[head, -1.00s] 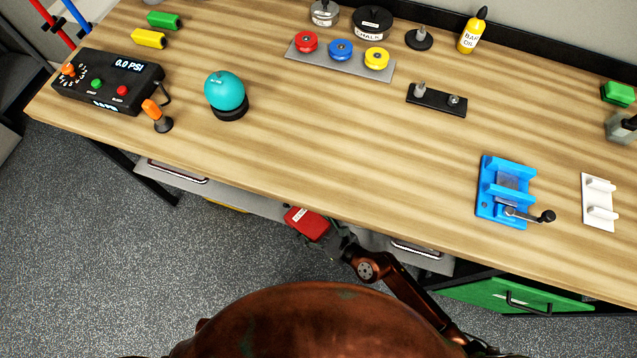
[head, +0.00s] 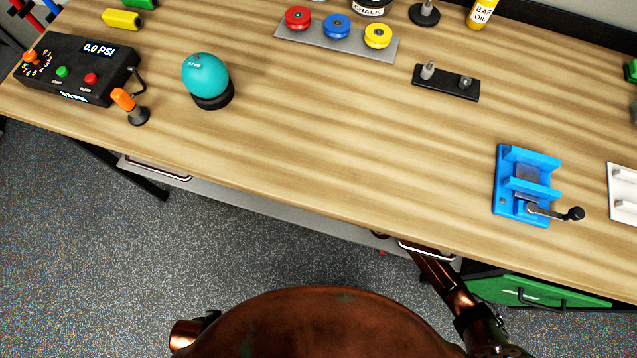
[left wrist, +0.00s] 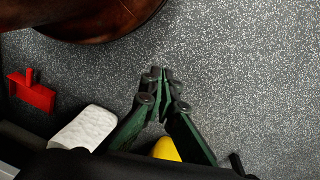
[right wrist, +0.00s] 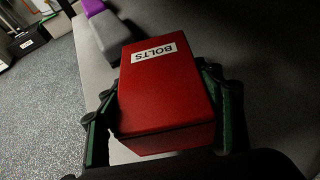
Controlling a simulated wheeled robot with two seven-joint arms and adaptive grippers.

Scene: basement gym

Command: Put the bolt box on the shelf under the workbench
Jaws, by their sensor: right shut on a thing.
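The bolt box (right wrist: 168,82) is red with a white BOLTS label. In the right wrist view it sits between the two fingers of my right gripper (right wrist: 165,112), which is shut on it. The grey shelf (right wrist: 95,65) spreads under and beyond the box; I cannot tell whether the box touches it. A strip of the shelf (head: 250,202) shows below the bench's front edge. My left gripper (left wrist: 162,72) is shut and empty above the speckled floor.
A grey and purple object (right wrist: 112,32) lies on the shelf just beyond the box. A green drawer (head: 530,292) is right of my right arm. The bench top holds a teal ball (head: 206,76) and a blue vise-like fixture (head: 525,185).

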